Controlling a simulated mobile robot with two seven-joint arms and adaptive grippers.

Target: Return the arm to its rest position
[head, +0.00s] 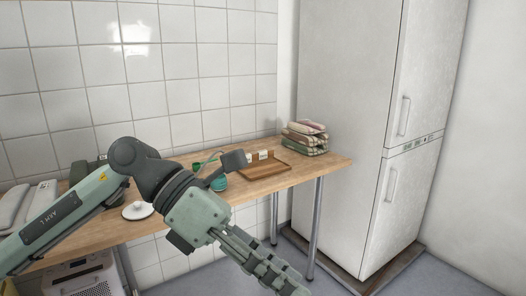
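My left arm comes in from the left and reaches across the front of the wooden table. Its wrist is bent, and my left gripper (272,268) points down and to the right, in front of the table and over the floor. The fingers are seen from the side and look close together; whether there is a gap between them cannot be made out. Nothing held shows at the gripper. My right arm and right gripper are not in view.
The wooden table (322,168) stands against a tiled wall. It bears folded cloths (305,143), a brown tray (262,171), a teal item (219,184) and a white round item (138,211). A tall white fridge (345,110) stands right. Grey floor (455,278) shows lower right.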

